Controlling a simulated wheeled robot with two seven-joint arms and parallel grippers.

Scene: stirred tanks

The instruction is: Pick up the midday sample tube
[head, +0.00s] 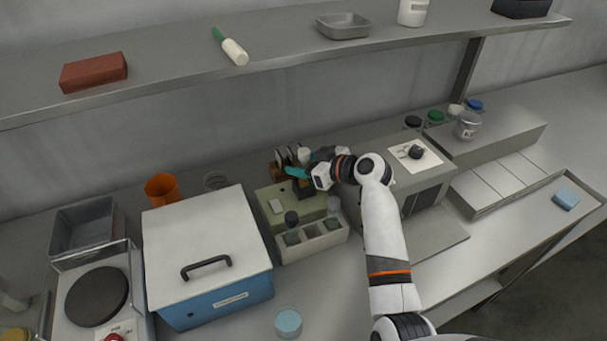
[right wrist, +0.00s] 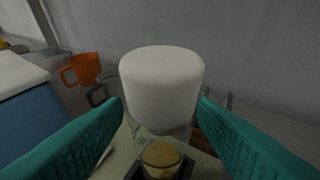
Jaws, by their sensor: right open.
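A clear tube with a white cap (right wrist: 162,88) stands upright in a dark square holder in the right wrist view, with yellow-brown contents low in it. Its white cap also shows in the head view (head: 304,154). No label is readable, so I cannot tell whether it is the midday sample tube. My right gripper (right wrist: 160,112) is open, its teal fingers on either side of the tube with gaps showing. In the head view the right gripper (head: 297,172) is at the back of the greenish stand (head: 273,193), partly hiding what stands there. My left gripper is out of view.
A grey block with compartments (head: 313,249) stands in front of the stand. A blue box with a white lid (head: 215,235) is to the left, an orange mug (head: 161,188) behind it. A grey machine (head: 428,186) is to the right. The shelf (head: 190,72) overhangs the back.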

